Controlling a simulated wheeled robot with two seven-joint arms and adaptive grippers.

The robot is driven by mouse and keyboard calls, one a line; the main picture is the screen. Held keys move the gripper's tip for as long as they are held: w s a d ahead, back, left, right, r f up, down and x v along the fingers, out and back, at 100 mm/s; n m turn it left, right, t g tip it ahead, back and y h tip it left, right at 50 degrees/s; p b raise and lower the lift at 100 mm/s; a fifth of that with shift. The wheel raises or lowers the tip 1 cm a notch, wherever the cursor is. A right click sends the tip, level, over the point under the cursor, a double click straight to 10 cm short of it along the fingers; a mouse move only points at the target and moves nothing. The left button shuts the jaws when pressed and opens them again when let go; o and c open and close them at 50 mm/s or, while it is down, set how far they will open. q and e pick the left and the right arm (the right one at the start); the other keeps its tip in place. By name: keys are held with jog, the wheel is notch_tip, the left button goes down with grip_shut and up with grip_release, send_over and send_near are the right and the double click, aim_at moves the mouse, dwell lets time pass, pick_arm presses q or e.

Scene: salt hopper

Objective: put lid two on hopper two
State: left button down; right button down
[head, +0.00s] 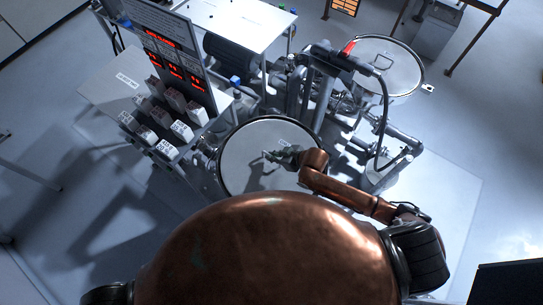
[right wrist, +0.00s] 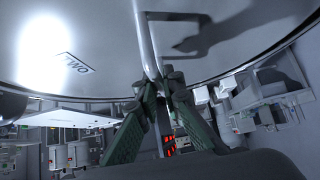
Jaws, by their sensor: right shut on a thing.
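Lid two is a round grey plate with a bar handle and the label "TWO". It shows in the head view (head: 242,158) just in front of my body, and in the right wrist view (right wrist: 100,35) it fills the top. My right gripper (head: 281,157) is shut on the lid's handle; the right wrist view shows the handle (right wrist: 147,40) between its green fingers (right wrist: 160,92). Hopper two is hidden or cannot be told apart below the lid, so I cannot tell whether the lid touches its rim. My left gripper is not in view.
Another round, lidded vessel (head: 388,68) stands at the upper right. Pipes and a frame (head: 322,75) rise close behind the lid. A panel with red displays (head: 170,55) and several white boxes (head: 160,120) stand left. Open floor (head: 465,130) lies right.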

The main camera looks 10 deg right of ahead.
jog(key=shift+f, duration=0.25)
jog(key=c, duration=2)
grip_release()
jog(key=shift+f, duration=0.1)
